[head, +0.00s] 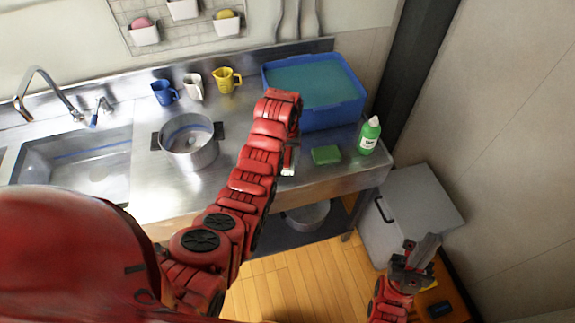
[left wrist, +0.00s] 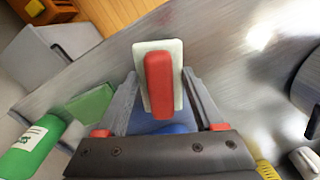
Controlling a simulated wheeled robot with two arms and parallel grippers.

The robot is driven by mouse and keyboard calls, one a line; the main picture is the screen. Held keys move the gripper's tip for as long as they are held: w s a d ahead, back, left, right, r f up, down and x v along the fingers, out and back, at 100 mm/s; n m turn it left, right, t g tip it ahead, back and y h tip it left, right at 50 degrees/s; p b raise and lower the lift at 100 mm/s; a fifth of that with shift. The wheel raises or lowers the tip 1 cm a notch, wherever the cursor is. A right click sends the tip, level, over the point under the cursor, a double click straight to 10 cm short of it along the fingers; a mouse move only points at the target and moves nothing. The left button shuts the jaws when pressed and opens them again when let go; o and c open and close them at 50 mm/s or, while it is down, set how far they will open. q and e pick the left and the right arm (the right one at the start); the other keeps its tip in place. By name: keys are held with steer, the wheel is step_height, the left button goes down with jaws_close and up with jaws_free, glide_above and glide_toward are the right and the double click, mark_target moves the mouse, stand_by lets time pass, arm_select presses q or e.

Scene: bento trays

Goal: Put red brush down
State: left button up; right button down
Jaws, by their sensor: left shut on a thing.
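The red brush (left wrist: 158,82) has a red handle on a pale rectangular base. In the left wrist view it sits between the two fingers of my left gripper (left wrist: 158,92), which is shut on it. In the head view my left gripper (head: 290,160) is near the counter's front edge, left of the green sponge (head: 326,155), mostly hidden by my arm. The brush is hard to make out there, and I cannot tell whether it touches the counter. My right gripper (head: 424,250) is at the lower right, away from the counter; its jaw gap is unclear.
A pot (head: 190,150), several mugs and a sink (head: 85,165) are to the left. Bare counter lies around the sponge.

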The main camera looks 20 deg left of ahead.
mark_target(287, 160)
arm_select(q)
steer(key=shift+w+r, duration=0.15)
steer(key=shift+w, duration=0.25)
steer(key=shift+w+p, duration=0.1)
steer(key=shift+p, duration=0.2)
step_height(287, 160, down, 2)
steer(key=shift+f+p, duration=0.1)
steer(key=shift+p, duration=0.65)
steer(key=shift+f, duration=0.8)
steer(key=shift+f, duration=0.15)
steer(key=o, duration=1.4)
steer(key=shift+o, duration=0.2)
steer(key=shift+r, duration=0.2)
